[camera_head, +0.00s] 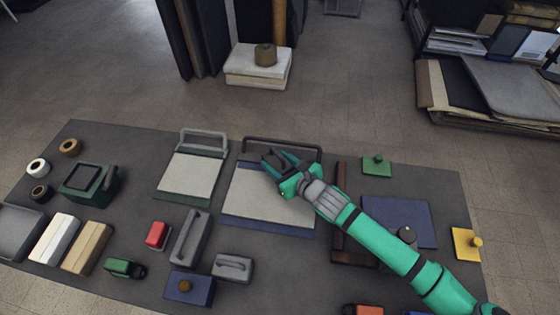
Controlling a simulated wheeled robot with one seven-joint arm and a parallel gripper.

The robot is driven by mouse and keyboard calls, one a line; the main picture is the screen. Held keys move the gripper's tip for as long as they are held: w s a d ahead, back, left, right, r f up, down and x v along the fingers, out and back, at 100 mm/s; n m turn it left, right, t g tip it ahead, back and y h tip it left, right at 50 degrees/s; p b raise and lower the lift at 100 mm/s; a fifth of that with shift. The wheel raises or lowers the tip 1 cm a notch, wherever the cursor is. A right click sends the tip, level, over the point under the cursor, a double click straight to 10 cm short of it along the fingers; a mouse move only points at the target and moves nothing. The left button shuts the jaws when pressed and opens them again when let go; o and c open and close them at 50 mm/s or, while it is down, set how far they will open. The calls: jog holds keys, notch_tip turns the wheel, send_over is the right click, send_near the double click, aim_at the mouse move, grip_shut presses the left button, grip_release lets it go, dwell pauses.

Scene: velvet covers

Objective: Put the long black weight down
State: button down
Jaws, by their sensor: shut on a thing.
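My gripper (282,168) is above the far part of a pale sheet on a blue board (262,228), right of the table's middle. It is shut on a dark block, the long black weight (271,158), whose far end shows past the fingers. The fingers and arm hide the rest of the weight. I cannot tell whether its underside touches the sheet. A dark bar handle (283,141) stands along the board's far edge, just behind the gripper.
A smaller pale sheet on a green board (163,194) lies to the left. A long grey weight (190,238), a red block (157,235) and a grey block (232,267) stand in front. A brown bar (340,225) and a blue panel (411,208) lie right, partly behind my arm.

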aim_at(278, 169)
jog(key=shift+w+a+f, duration=0.1)
jog(key=shift+w+a, duration=0.05)
jog(key=shift+a, duration=0.1)
jog(key=shift+f, duration=1.55)
jog(key=c, duration=0.9)
grip_release()
jog(key=shift+f, duration=0.2)
jog(key=shift+s+d+r, duration=0.3)
jog(key=v, duration=1)
jog(key=shift+s+d, duration=0.1)
jog(key=shift+s, duration=0.2)
jog(key=shift+s+d+r, duration=0.1)
jog(key=shift+s+d, duration=0.1)
